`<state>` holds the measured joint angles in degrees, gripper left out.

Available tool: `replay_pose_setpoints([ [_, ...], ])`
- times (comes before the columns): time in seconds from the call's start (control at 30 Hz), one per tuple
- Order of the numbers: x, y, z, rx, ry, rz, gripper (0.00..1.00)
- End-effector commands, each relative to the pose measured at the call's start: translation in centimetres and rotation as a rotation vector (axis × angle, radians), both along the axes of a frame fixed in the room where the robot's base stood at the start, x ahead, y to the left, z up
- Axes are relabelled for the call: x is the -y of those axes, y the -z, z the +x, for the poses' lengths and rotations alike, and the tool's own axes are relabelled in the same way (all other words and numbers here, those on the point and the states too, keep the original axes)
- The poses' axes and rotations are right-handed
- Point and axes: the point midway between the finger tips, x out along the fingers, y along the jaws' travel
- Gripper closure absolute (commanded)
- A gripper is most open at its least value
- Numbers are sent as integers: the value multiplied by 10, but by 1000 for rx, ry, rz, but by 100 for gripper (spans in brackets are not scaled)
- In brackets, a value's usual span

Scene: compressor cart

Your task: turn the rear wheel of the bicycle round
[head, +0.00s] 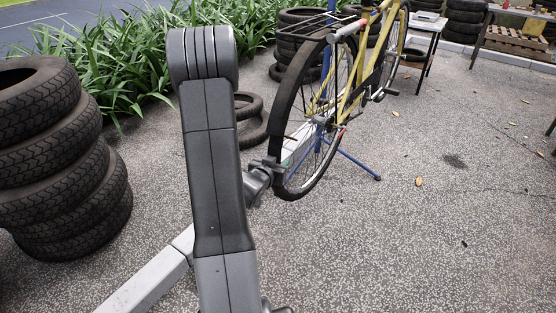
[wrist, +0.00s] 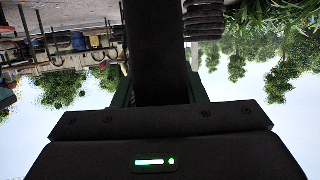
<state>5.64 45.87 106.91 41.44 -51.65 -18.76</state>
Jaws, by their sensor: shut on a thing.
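The yellow bicycle (head: 347,103) is held up off the ground on a blue stand (head: 357,164). Its rear wheel (head: 284,95), with a thick black tyre, faces me at the near end, under a rack. My gripper (head: 274,166) is shut on the lower near side of this wheel in the head view. In the wrist view the tyre (wrist: 160,55) runs as a dark band down between the two fingers of my gripper (wrist: 161,92). My own arm hides part of the ground to the left of the wheel.
A tall stack of tyres (head: 50,165) stands at the left. More tyres (head: 250,118) lie behind my arm, and others are stacked behind the wheel. A small table (head: 430,24) stands at the back right. The speckled ground (head: 440,220) at right is largely clear.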

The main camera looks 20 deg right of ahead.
Motion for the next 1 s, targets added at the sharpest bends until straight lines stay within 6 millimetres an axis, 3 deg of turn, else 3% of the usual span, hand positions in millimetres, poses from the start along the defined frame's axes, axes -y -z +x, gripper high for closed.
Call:
replay_pose_setpoints([
  [0.03, 1, -13, 1, -5, 2, 8, 100],
  [0.33, 1, -35, 1, -57, 2, 70, 100],
  [0.83, 1, -37, 1, -73, 1, 91, 100],
  [0.87, 1, -37, 1, -73, 1, 91, 60],
  [0.97, 1, -37, 1, -74, 1, 92, 41],
  [1.0, 0, -37, 1, -74, 1, 92, 41],
])
